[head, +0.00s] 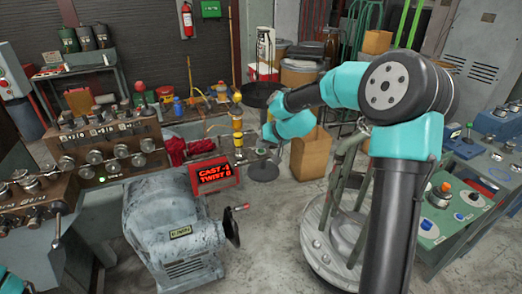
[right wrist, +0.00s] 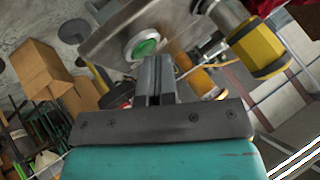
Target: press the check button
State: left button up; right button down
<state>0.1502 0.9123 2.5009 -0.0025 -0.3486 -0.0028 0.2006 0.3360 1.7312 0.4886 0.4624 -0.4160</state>
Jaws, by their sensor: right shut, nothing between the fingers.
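In the right wrist view a round green button (right wrist: 145,47) in a pale metal ring sits on a grey metal plate (right wrist: 115,35). No label on it is readable. My right gripper (right wrist: 154,62) is shut and empty. Its fingertips are near the button's lower edge in that view, and I cannot tell whether they touch it. My left gripper is out of view.
A yellow and black cylindrical part (right wrist: 258,48) is right of the fingers in the wrist view. A red-lit display (head: 215,173) reads "CAST 4 TWIST 0". A grey motor housing (head: 175,230) stands in front, and a control bench (head: 100,150) is at left.

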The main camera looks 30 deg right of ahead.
jog(key=shift+r, duration=0.75)
jog(key=shift+r, duration=0.1)
jog(key=shift+r, duration=2.45)
jog(key=shift+f, duration=0.1)
